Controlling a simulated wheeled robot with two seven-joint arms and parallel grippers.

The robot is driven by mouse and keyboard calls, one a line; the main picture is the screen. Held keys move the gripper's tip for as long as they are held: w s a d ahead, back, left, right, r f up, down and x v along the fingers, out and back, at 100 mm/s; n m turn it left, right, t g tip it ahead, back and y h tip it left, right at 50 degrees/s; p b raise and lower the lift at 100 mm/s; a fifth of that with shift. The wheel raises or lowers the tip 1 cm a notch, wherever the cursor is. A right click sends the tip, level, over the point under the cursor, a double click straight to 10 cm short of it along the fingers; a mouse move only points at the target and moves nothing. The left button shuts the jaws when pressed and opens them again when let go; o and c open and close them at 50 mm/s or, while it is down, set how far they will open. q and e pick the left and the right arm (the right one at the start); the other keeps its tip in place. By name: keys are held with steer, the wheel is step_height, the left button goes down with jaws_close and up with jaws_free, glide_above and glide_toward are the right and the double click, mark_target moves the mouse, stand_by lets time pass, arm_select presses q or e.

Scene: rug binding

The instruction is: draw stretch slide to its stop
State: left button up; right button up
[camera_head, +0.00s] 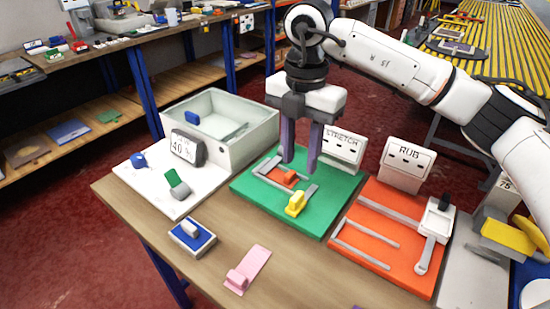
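The green stretch board (325,216) lies on the table under a white sign reading "STRETCH" (343,148). A grey frame or rail (268,167) is on it, with an orange piece (286,176) in the frame. A yellow block with a raised grip (296,204) sits at the board's near side, by the end of the grey rail. I cannot tell for certain which piece is the slide. My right gripper (301,166) points down above the back of the board, its two fingers apart with nothing seen between them. It hides part of the sign and board. My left gripper is out of view.
An orange board with a "RUB" sign (404,158) and grey bars stands right. A pale basin (257,136) and a white board with a dial are left. A blue block (192,236) and pink piece (248,270) lie in front. Bare table shows between them.

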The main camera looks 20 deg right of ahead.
mark_target(297, 196)
step_height(297, 196, down, 9)
steer(key=shift+s+p, duration=0.15)
steer(key=shift+p, duration=0.3)
steer(key=shift+f, duration=0.5)
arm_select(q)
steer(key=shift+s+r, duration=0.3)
arm_select(e)
jaws_close()
